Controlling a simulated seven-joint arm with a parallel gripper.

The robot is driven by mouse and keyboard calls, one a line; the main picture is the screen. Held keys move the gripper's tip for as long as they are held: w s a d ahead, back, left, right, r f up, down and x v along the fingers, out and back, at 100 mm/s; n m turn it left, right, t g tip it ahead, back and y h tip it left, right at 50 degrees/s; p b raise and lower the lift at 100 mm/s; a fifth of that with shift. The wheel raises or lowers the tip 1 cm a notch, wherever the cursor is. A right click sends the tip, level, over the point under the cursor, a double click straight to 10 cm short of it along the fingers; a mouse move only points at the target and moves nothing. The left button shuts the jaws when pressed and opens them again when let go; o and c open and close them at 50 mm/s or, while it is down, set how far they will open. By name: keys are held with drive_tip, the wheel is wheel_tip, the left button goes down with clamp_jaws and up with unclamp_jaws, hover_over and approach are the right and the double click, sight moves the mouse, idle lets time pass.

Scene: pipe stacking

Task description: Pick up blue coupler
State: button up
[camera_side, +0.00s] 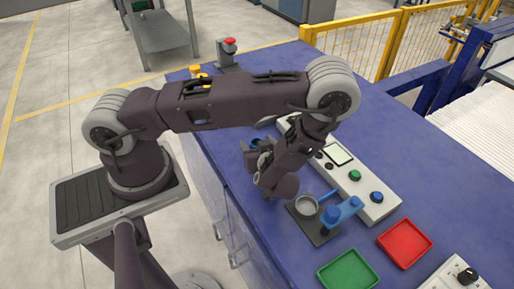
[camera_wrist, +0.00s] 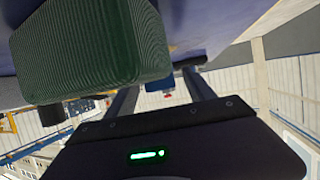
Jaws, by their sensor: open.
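My gripper (camera_side: 256,157) is low over the left part of the blue table, turned sideways, with its fingers partly hidden by my wrist. In the wrist view its two dark fingers (camera_wrist: 162,84) stand apart with a gap between them. A small dark blue piece (camera_side: 257,142) shows right beside the fingers in the side view; it may be the blue coupler, but I cannot tell whether it touches them. A brighter blue fitting (camera_side: 343,212) stands on a dark plate in front, beside a grey ring (camera_side: 307,207).
A control panel (camera_side: 374,203) with green and blue buttons lies behind my wrist. A red tray (camera_side: 404,243) and a green tray (camera_side: 347,272) are at the front right. A ribbed dark green block (camera_wrist: 90,50) fills the upper left of the wrist view.

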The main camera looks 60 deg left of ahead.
clamp_jaws()
